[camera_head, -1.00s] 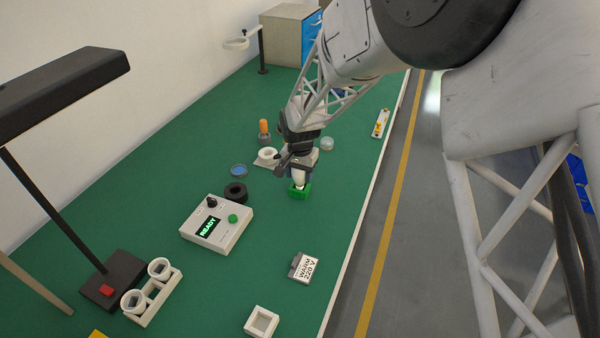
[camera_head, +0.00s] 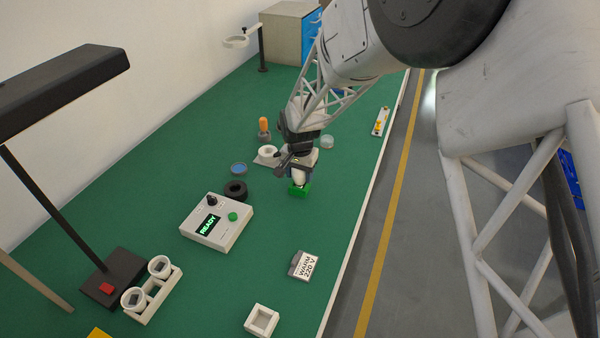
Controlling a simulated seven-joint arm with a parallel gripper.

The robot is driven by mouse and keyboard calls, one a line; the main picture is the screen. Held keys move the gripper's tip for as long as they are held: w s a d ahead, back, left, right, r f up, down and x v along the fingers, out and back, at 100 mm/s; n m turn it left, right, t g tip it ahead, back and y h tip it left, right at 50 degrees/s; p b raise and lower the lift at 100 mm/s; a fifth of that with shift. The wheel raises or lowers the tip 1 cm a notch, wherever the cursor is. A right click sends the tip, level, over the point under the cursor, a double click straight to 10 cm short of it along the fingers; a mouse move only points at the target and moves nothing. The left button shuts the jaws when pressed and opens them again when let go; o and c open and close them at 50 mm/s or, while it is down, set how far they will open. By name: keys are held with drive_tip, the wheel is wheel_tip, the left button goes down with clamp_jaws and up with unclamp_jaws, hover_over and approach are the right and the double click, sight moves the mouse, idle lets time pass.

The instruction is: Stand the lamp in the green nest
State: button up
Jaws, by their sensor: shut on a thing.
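My gripper (camera_head: 297,170) points down over the green nest (camera_head: 298,192) and is shut on the white lamp (camera_head: 298,178). The lamp is upright, with its lower end at the top of the green nest. The fingers partly hide the lamp. I cannot tell whether the lamp rests on the nest's floor.
A tester box (camera_head: 216,222) reading READY stands left of the nest, with a black ring (camera_head: 235,190) behind it. A white socket (camera_head: 267,154) is just left of my gripper. A WARM 220 V sign (camera_head: 304,265) and a white nest (camera_head: 261,320) lie nearer. Green mat between them is clear.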

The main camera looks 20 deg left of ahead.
drive_tip(key=shift+f, duration=0.1)
drive_tip(key=o, duration=1)
drive_tip(key=shift+r, duration=3.9)
